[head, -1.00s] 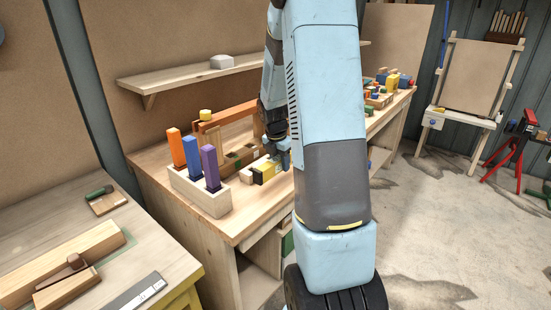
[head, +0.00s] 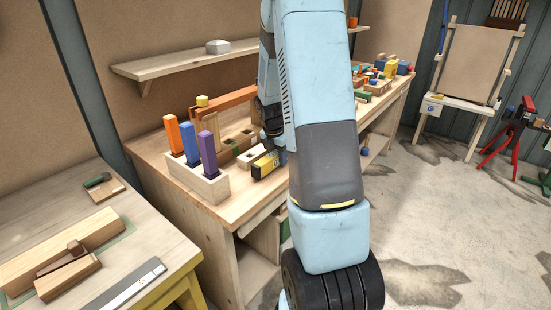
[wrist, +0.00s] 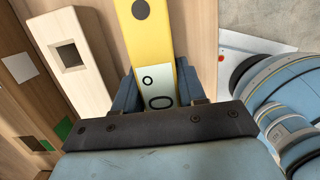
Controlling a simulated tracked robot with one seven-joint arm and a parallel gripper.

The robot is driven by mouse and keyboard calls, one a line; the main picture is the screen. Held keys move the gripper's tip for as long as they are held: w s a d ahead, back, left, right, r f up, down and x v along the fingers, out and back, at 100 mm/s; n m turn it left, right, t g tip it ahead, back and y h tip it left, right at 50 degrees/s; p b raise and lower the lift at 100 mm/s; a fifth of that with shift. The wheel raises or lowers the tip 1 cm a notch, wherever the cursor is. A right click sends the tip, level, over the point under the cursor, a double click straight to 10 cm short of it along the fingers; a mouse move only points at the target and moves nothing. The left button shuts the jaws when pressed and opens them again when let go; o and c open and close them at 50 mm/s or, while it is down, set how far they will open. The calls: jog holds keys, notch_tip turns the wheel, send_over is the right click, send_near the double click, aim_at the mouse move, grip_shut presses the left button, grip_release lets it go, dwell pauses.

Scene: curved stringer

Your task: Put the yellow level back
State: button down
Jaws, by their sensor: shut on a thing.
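The yellow level (wrist: 149,42) runs up the middle of the wrist view, with a dark dot on it and a pale end panel with round marks. My gripper (wrist: 158,82) is shut on it, with a blue finger along each side of the near part. In the head view the yellow level (head: 265,164) shows a dark near end above the bench, left of my arm. My gripper is mostly hidden behind the arm there. A pale block with a square hole (wrist: 88,85) lies to the left of the level in the wrist view.
A wooden holder (head: 207,190) with orange, blue and purple upright pieces stands left of the level on the bench (head: 240,205). Behind is an orange beam (head: 228,104) with a yellow cube on it. Coloured blocks (head: 385,72) crowd the bench's far end.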

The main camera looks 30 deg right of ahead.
jog(key=shift+f, duration=0.45)
